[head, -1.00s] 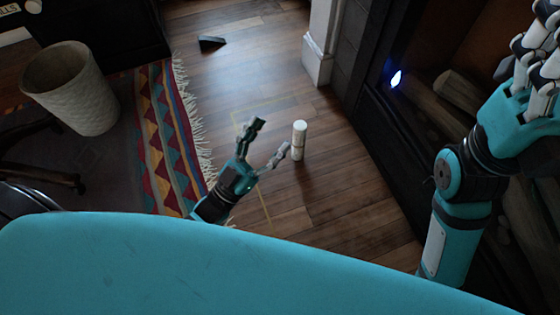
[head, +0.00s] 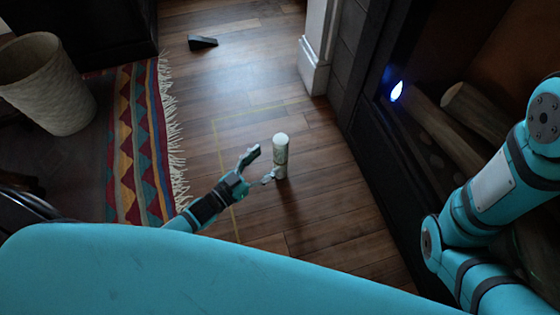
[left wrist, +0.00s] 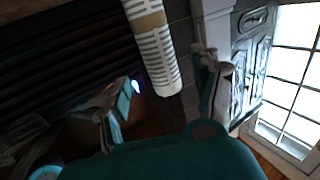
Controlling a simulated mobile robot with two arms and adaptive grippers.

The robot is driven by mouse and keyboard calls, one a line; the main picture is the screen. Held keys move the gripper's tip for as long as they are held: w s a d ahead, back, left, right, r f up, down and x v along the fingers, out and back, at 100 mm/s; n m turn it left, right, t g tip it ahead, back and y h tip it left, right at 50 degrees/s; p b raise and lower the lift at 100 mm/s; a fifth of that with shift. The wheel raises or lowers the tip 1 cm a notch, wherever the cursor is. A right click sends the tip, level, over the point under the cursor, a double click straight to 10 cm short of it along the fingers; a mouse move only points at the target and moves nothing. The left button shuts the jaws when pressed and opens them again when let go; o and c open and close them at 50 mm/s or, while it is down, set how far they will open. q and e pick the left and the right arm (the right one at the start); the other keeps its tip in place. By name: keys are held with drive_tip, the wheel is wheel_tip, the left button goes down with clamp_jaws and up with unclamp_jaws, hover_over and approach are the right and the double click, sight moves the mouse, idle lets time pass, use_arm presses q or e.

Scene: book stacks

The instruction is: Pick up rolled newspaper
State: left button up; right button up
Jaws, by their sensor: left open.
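The rolled newspaper (head: 281,158) is a pale cylinder standing upright on the wooden floor in the head view. My left gripper (head: 262,165) is open just left of it, with one fingertip at its lower part; I cannot tell whether they touch. In the left wrist view the newspaper (left wrist: 154,48), with printed lines and a tan band, shows large between the spread fingers of the left gripper (left wrist: 167,72). My right arm is at the right of the head view, but its gripper is out of view.
A pale wastebasket (head: 48,85) and a fringed patterned rug (head: 140,145) are on the left. A dark wedge (head: 203,42) lies farther back. A fireplace with logs (head: 440,125) and a white pillar base (head: 313,70) stand on the right. Floor around the newspaper is clear.

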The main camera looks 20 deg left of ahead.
sight(275, 153)
use_arm(q)
drive_tip(key=shift+x, duration=0.8)
drive_tip(key=b+x, duration=0.4)
drive_tip(key=shift+w+f, duration=0.1)
drive_tip(key=shift+f, duration=0.05)
drive_tip(key=shift+w+d, duration=0.3)
drive_tip(key=shift+w, duration=0.15)
clamp_jaws()
